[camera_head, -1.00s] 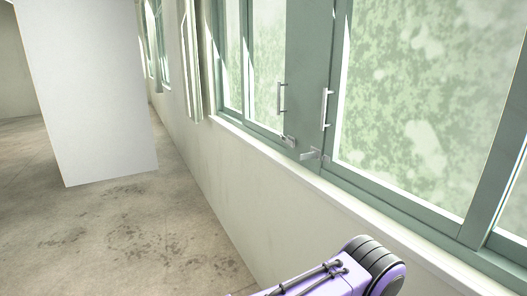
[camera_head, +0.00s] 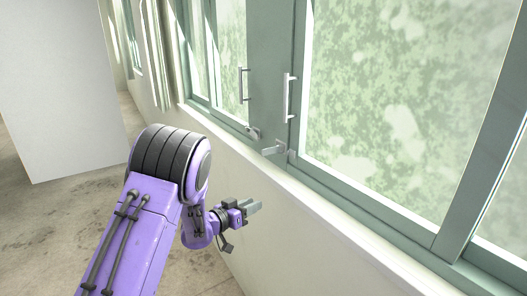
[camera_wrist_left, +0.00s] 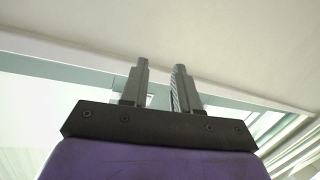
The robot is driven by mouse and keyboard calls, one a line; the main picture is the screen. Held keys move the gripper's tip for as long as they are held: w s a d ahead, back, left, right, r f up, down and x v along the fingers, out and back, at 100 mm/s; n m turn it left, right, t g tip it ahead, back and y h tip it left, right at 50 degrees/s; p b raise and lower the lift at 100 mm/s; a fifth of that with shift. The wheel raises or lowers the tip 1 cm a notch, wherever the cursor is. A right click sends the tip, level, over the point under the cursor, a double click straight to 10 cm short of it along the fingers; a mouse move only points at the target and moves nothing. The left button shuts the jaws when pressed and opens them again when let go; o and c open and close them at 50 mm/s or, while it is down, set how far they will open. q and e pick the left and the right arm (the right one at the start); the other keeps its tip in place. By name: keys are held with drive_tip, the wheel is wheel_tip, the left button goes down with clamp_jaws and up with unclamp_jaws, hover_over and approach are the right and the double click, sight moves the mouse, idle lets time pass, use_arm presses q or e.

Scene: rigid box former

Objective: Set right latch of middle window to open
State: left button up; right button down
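In the head view the middle window's right latch (camera_head: 274,149) is a small metal lever at the foot of the right sash, sticking out to the left. The latches cannot be made out in that view. My right gripper is not in view.
Two upright handles, left (camera_head: 242,86) and right (camera_head: 289,97), stand above the latches. A pale sill (camera_head: 330,212) runs under the green window frame. A large white panel (camera_head: 60,90) stands at the left. The concrete floor shows between panel and wall.

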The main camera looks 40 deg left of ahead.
sight(264, 150)
use_arm(q)
drive_tip(key=a+r+m+h, duration=0.2)
drive_tip(key=a+r, duration=0.1)
drive_tip(key=r, duration=0.5)
drive_tip(key=a+r+m+h, duration=0.2)
drive_tip(key=r+m, duration=0.1)
drive_tip(key=r, duration=0.4)
drive_tip(key=shift+t, duration=0.4)
drive_tip(key=shift+p+x, duration=1.85)
drive_tip(key=shift+x, duration=3.25)
drive_tip(key=shift+s+d+r, duration=0.1)
drive_tip(key=shift+d, duration=0.05)
clamp_jaws()
